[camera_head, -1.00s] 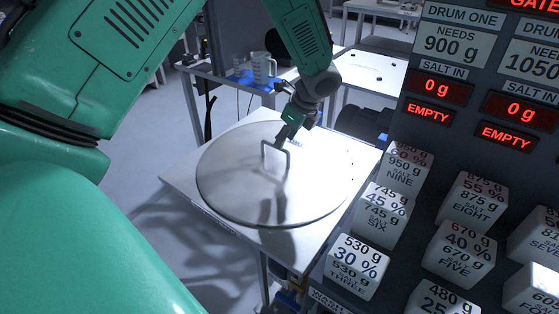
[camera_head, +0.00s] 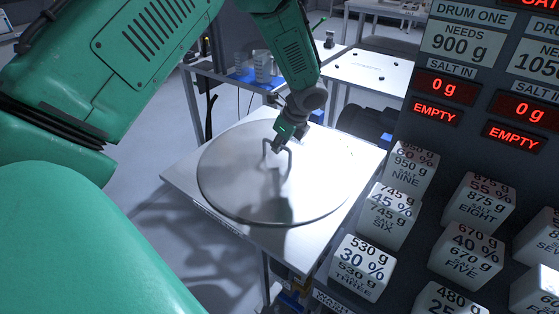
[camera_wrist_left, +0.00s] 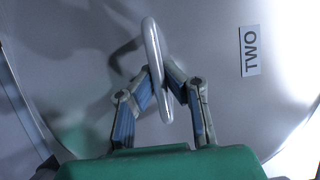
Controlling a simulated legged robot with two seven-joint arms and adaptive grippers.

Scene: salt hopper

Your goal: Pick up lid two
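Lid two is a large round grey metal disc (camera_head: 230,185) lying flat on a white table. Its raised loop handle (camera_head: 266,152) stands near the middle. The left wrist view shows the lid's label "TWO" (camera_wrist_left: 251,51) and the handle bar (camera_wrist_left: 152,40) running between the fingers. My left gripper (camera_head: 279,146) is at the handle from above. In the left wrist view both fingers of the gripper (camera_wrist_left: 160,76) lean in against the bar from its two sides and look shut on it. My right gripper is not in view.
The white table (camera_head: 185,178) carries the lid. On the right stands a dark panel with red displays (camera_head: 444,88) and several labelled white salt blocks (camera_head: 362,268). Behind are another white table (camera_head: 365,72) and a shelf with a clear jug (camera_head: 263,68).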

